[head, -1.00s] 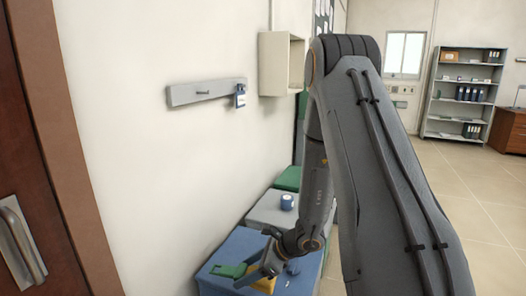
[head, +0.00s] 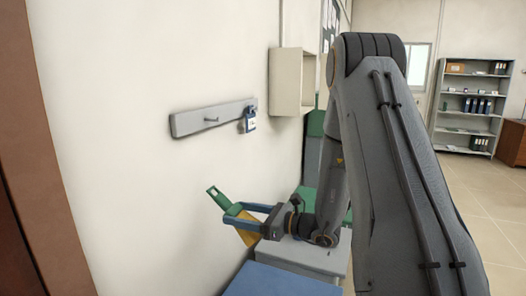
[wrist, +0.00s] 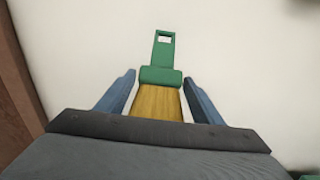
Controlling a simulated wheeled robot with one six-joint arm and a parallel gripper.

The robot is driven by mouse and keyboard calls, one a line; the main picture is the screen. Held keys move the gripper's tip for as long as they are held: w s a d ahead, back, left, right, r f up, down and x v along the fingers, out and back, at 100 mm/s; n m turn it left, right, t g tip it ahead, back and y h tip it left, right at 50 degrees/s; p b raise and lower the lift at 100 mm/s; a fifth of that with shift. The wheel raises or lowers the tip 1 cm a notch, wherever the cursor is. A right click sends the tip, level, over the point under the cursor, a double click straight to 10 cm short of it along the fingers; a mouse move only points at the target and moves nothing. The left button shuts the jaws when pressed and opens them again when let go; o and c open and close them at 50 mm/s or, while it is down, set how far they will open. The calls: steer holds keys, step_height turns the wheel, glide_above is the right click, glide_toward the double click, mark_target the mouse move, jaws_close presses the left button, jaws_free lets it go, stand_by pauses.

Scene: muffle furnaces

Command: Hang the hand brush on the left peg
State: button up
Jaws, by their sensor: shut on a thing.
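The hand brush has a green handle (head: 217,198) with a rectangular hole near its end and a yellow bristle part (head: 246,236). My gripper (head: 231,213) is shut on the brush and holds it in the air, handle end tilted up toward the wall. In the wrist view the green handle (wrist: 162,50) points away between the blue fingers, with the yellow part (wrist: 157,102) nearer me. The left peg (head: 211,120) sticks out bare from a grey wall rail (head: 186,125), above the brush and apart from it.
A blue-and-white tag (head: 250,122) hangs at the rail's right end. A pale open wall box (head: 287,82) is right of it. A blue-topped box (head: 275,282) and a grey box (head: 312,256) stand below. The wall around the left peg is clear.

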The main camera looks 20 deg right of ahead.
steer(key=s+d+r+t+y+p, duration=0.1)
steer(key=d+r+t+y, duration=0.15)
steer(key=r, duration=0.75)
steer(key=s+d+r+t+y+p, duration=0.15)
steer(key=d+r, duration=0.25)
steer(key=r, duration=0.5)
steer(key=w+a+b, duration=0.1)
steer(key=w+a, duration=0.5)
steer(key=a, duration=0.1)
steer(key=shift+w+t+b, duration=0.3)
steer(key=shift+t+b, duration=0.1)
steer(key=shift+w+a+f, duration=0.1)
steer(key=shift+w, duration=0.05)
steer(key=shift+c, duration=1)
steer(key=shift+w+a+f, duration=0.15)
steer(key=shift+w+a, duration=0.15)
steer(key=shift+a, duration=0.1)
steer(key=shift+w+a+f+b, duration=0.1)
steer(key=shift+b, duration=0.2)
steer(key=shift+f, duration=0.1)
steer(key=o, duration=1.4)
steer(key=shift+c, duration=0.2)
